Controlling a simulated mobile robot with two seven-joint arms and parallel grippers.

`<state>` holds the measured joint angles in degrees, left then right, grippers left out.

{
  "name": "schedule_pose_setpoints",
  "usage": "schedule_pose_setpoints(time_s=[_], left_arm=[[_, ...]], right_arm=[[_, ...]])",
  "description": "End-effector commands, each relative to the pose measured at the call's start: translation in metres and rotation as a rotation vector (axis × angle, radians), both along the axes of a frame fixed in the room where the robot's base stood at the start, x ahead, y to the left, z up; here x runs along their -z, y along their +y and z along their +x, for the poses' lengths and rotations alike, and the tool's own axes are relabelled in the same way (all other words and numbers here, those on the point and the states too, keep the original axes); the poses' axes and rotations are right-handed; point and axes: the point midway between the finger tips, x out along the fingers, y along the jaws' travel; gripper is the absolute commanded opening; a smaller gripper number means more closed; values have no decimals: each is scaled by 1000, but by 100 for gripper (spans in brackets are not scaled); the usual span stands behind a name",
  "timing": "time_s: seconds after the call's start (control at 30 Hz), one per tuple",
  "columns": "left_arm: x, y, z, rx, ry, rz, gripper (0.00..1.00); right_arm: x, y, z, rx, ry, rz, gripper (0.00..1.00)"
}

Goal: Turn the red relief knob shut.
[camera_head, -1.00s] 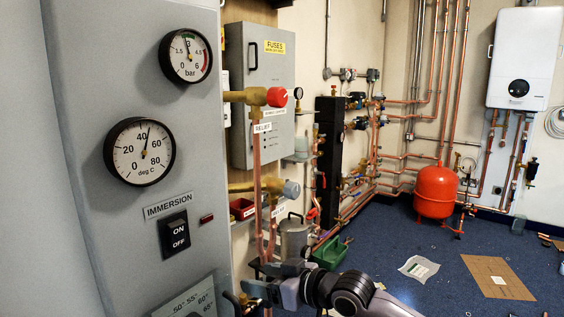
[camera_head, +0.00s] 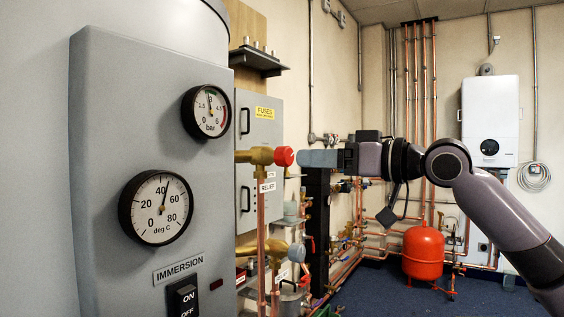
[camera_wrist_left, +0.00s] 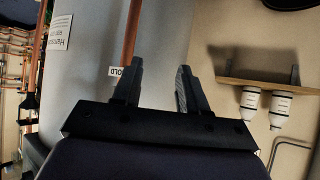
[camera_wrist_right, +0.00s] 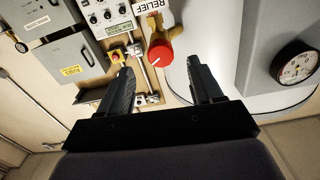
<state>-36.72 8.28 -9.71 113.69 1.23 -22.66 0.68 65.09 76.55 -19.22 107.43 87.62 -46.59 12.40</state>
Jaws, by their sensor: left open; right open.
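The red relief knob (camera_head: 284,156) sits on the end of a brass valve (camera_head: 256,156) on a copper pipe, above a RELIEF label (camera_head: 267,187). In the right wrist view the red knob (camera_wrist_right: 160,53) has a white mark on its face and lies ahead of and between the fingers. My right gripper (camera_head: 304,158) is level with the knob, just right of it in the head view; it looks apart from it. Its jaws are open and empty (camera_wrist_right: 166,83). My left gripper (camera_wrist_left: 156,75) is open and empty, shown only in the left wrist view.
The grey cylinder panel with a bar gauge (camera_head: 207,111) and a temperature gauge (camera_head: 156,208) stands at the left. A grey fuse box (camera_head: 262,120) is behind the valve. A red vessel (camera_head: 423,253) and a white boiler (camera_head: 490,121) stand at the back right.

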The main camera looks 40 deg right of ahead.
Motion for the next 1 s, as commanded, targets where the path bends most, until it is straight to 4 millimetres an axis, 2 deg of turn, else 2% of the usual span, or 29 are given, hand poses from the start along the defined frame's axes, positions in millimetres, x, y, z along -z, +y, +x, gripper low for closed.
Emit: schedule_pose_setpoints(time_s=[0.2,0.5,0.87,0.9,0.97,1.0], left_arm=[[-13,0,-1,2,-6,3,43],[-15,6,-3,-3,-7,17,43],[-12,6,-5,-5,0,18,43],[-12,6,-5,-5,0,18,43],[-13,6,-5,-6,0,17,43],[-13,6,-5,-5,0,17,43]], right_arm=[[-4,11,22,-5,0,3,65],[-2,24,57,-2,-1,1,65],[0,27,64,0,-1,-1,65],[0,27,64,0,-1,-1,62],[0,27,64,0,-1,-1,42],[0,27,64,0,0,-1,29]])
